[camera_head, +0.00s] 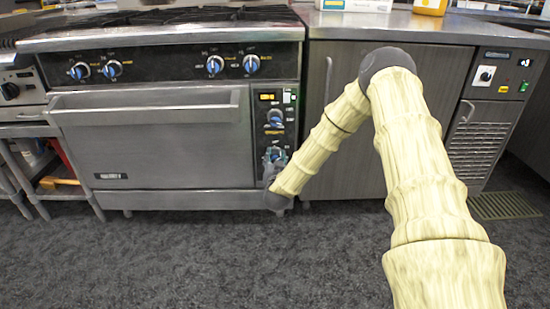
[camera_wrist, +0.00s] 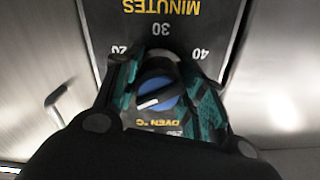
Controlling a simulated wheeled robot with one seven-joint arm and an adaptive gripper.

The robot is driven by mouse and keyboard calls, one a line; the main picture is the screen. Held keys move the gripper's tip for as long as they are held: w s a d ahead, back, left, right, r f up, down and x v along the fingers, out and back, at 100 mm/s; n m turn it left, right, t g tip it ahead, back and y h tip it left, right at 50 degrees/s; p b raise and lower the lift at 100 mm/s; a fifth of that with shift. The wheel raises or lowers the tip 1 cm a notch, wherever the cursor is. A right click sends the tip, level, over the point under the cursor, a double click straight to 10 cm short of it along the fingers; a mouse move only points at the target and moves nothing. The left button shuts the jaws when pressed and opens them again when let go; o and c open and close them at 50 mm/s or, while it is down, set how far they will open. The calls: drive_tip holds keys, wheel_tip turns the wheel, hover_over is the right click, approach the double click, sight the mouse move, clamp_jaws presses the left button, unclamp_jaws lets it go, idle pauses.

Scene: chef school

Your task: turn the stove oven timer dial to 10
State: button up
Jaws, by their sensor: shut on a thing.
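The stove oven's timer dial (camera_wrist: 158,85) is a round knob with a grey and blue face and a white pointer line. In the wrist view it sits between the two teal-padded fingers of my gripper (camera_wrist: 160,88), which is shut on it. The panel print appears upside down, with 20, 30, 40 and "MINUTES" around the dial. The white line slants, its bright end toward the lower left of the picture. My fingers hide some of the scale; I cannot see the 10. In the head view, my gripper (camera_head: 274,159) is at the lower dial of the oven's control panel.
An oven temperature dial (camera_head: 275,117) and a lit display (camera_head: 267,97) are above the timer. The oven door (camera_head: 160,140) with its long handle is left, a grey cabinet (camera_head: 335,100) right. The dark floor (camera_head: 200,255) in front is clear.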

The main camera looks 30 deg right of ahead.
drive_tip(key=o, duration=1)
drive_tip(key=v, duration=1.2)
drive_tip(key=shift+s, duration=0.1)
